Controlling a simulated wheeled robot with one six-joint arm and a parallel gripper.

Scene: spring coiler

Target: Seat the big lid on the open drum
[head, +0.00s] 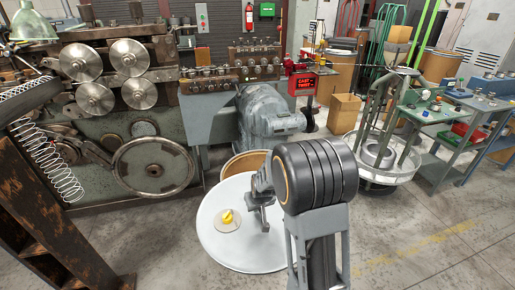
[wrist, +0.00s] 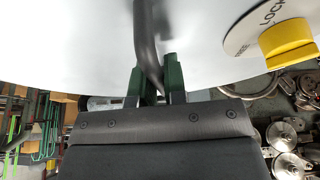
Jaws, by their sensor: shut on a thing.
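The big lid (head: 215,245) is a large white disc in the head view, in front of the open drum (head: 243,163). Only the drum's brown far part shows behind the lid; the rest is hidden. The lid bears a round plate with a yellow knob (head: 227,216). In the wrist view the lid (wrist: 60,35) fills the top, and the yellow knob (wrist: 288,45) has LOCK lettering beside it. My gripper (wrist: 158,82), with green fingers, is shut on the lid's dark curved handle (wrist: 147,35). I cannot tell whether lid and drum touch.
A coiling machine (head: 130,110) with several metal rollers stands at the left, a grey motor housing (head: 265,115) behind the drum. A wire reel stand (head: 380,150) and a green bench (head: 440,108) are at the right. Floor at the lower right is clear.

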